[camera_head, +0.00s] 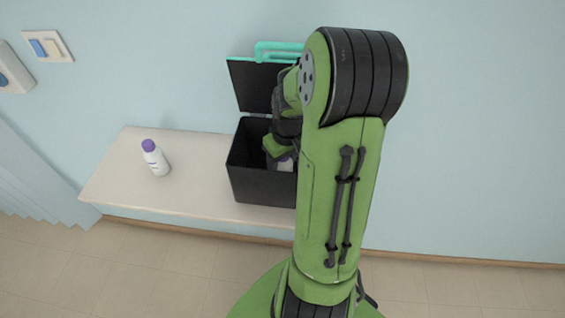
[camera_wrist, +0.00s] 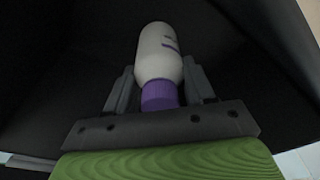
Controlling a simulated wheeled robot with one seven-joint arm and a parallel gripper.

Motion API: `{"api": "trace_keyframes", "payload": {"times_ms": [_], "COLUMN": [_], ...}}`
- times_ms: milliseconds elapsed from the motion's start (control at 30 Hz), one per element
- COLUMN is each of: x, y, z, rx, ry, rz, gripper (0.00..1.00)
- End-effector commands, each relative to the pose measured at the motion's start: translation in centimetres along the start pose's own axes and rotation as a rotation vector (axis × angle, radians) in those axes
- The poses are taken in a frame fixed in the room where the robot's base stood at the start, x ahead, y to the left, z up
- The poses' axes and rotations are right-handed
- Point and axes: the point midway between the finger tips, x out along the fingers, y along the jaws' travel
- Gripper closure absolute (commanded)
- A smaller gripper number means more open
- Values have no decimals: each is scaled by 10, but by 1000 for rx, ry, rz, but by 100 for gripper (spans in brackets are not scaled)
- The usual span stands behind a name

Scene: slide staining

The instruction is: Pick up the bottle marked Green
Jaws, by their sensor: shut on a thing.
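A white bottle with a purple cap (camera_wrist: 160,58) is between the two fingers of my gripper (camera_wrist: 161,92) in the wrist view. My gripper is shut on it near the cap. The bottle's label is mostly turned away, so I cannot read a name on it. In the head view, part of this bottle (camera_head: 285,164) shows inside the open black box, below my gripper. My arm hides much of the box's right side. A second white bottle with a purple cap (camera_head: 155,160) stands on the shelf to the left of the box. Its marking is too small to read.
The black box (camera_head: 262,187) stands on a pale shelf (camera_head: 200,150) against the wall, its lid (camera_head: 252,85) with a teal handle raised at the back. The box walls surround my gripper closely. The shelf between the box and the second bottle is clear.

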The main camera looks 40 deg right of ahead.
Motion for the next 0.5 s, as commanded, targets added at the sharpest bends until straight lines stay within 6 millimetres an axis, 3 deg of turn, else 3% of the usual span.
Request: {"api": "trace_keyframes", "payload": {"times_ms": [133, 367, 500], "x": [-14, -9, -44], "y": [0, -42, -38], "z": [-3, -13, -18], "rx": [0, -9, 0], "ry": [4, 2, 6], "rz": [4, 0, 4], "gripper": [82, 82, 82]}}
